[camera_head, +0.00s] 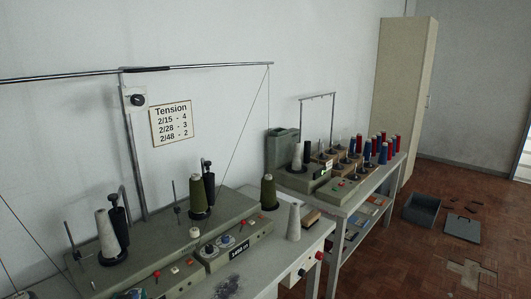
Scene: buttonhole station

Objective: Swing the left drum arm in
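The near winding machine (170,248) is a grey-green unit along the wall side of a grey table (318,232). A white cone (106,238) and an olive cone (198,197) stand on it, each beside a black upright part with a bent top, the left one (119,220) and the right one (208,182). I cannot tell for sure which part is the left drum arm, or whether it is in or out. Another olive cone (269,192) and a pale cone (294,224) stand on the table to the right. Neither of my grippers is in view.
A post (134,160) carries a long overhead rod (220,67) with thread hanging from it. A second table (362,193) holds another machine and several coloured spools. A cabinet (401,90) stands behind. A grey bin (421,211) sits on the open wooden floor.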

